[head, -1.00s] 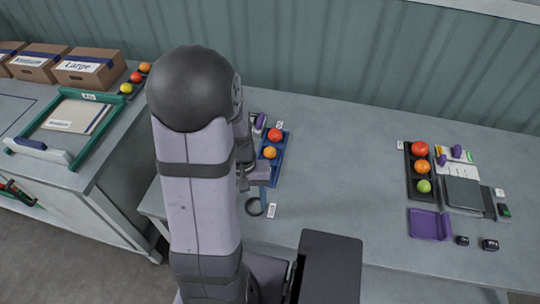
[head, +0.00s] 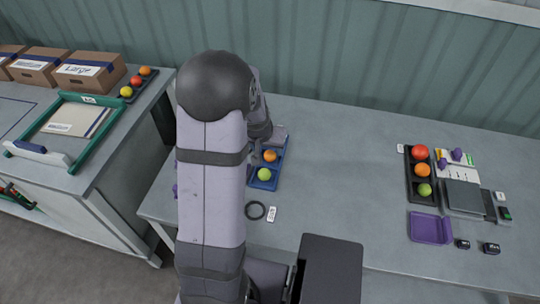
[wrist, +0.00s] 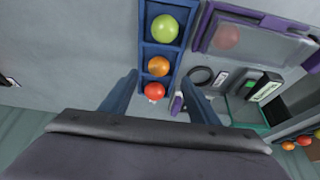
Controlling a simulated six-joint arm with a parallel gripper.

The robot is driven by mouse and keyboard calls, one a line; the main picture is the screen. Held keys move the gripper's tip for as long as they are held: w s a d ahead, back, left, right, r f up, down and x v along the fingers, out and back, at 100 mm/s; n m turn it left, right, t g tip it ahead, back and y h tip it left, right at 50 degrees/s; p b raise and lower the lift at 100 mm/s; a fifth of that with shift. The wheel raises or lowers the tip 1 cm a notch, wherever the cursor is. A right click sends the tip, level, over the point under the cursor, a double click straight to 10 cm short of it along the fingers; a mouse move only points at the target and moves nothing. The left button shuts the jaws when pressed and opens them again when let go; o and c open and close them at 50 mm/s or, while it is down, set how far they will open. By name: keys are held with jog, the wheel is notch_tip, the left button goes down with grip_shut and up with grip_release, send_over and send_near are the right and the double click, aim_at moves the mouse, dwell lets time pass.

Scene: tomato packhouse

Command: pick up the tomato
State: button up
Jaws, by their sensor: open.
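A blue tray (head: 278,174) on the bench holds a row of tomatoes. The orange tomato (head: 269,156) and the yellow-green tomato (head: 263,174) show in the head view; the red one is hidden behind my gripper (head: 274,138). In the wrist view the tray holds the green tomato (wrist: 165,28), the orange tomato (wrist: 158,66) and the red tomato (wrist: 154,91) in line. My gripper (wrist: 160,77) is open and empty, its two fingers on either side of the tray's red end.
A purple container with a clear lid (wrist: 245,40), a black ring (head: 255,210) and a purple-capped item (wrist: 176,103) lie near the tray. Another dark tomato tray (head: 408,172) is on the right. The bench middle is clear.

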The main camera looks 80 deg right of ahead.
aim_at(270, 153)
jog(key=shift+d+f, duration=0.2)
jog(key=shift+f, duration=0.15)
jog(key=shift+f, duration=0.1)
jog(key=shift+x, duration=2.5)
jog(key=shift+s+d, duration=0.1)
jog(key=shift+s, duration=0.05)
jog(key=c, duration=0.8)
